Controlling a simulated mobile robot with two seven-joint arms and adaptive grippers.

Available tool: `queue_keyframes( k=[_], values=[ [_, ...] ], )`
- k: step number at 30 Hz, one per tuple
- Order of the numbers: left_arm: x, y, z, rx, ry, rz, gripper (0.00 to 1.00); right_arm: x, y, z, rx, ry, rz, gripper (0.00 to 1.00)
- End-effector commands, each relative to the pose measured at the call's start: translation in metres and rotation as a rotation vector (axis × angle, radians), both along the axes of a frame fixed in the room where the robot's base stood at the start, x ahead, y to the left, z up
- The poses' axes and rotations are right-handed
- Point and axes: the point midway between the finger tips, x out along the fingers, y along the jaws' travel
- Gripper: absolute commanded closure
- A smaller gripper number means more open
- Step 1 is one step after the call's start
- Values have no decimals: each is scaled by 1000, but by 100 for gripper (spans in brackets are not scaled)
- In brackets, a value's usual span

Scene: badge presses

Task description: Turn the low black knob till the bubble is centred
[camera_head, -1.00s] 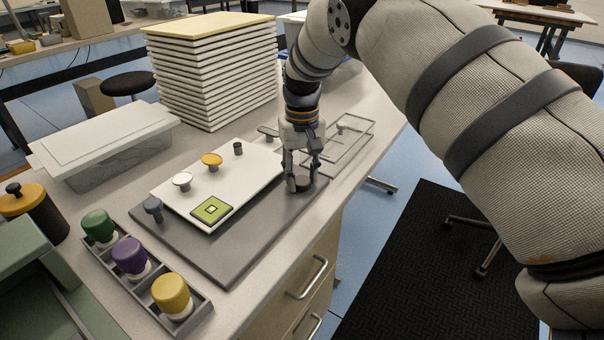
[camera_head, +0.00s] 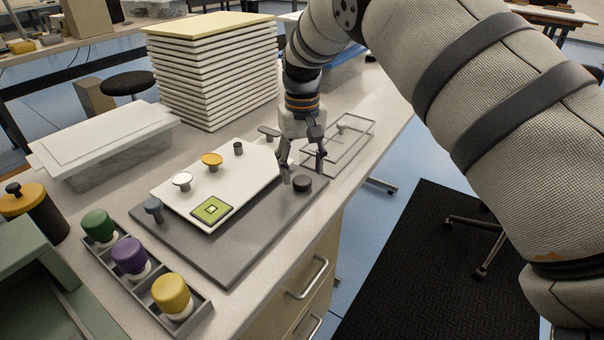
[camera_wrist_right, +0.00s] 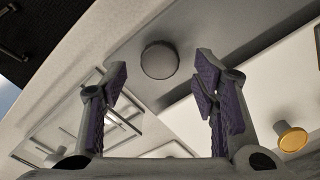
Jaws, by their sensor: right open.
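The low black knob (camera_head: 302,184) stands on the right end of the grey base plate (camera_head: 240,238). It also shows as a dark round disc (camera_wrist_right: 159,60) in the right wrist view, beyond and between the fingertips. My right gripper (camera_head: 303,170) is open and empty, just behind and above the knob, with no visible contact. A green square level (camera_head: 212,209) lies on the white plate (camera_head: 222,178). A small pale square outline shows near its middle; I cannot tell exactly where the bubble sits. My left gripper is out of view.
A grey post (camera_head: 152,206), a white knob (camera_head: 182,180) and a yellow knob (camera_head: 212,160) stand left of the gripper. A clear tray (camera_head: 345,146) lies behind it. A rack (camera_head: 190,292) with coloured-capped stamps is at front left. The table edge is close on the right.

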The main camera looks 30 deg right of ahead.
Motion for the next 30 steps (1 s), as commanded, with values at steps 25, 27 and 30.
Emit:
queue_keyframes(
  k=[25,27,30],
  values=[
    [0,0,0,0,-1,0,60,0,0,96,1,0,-1,46],
    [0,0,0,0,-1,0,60,0,0,96,1,0,-1,46],
    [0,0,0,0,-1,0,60,0,0,96,1,1,-1,46]
  ],
)
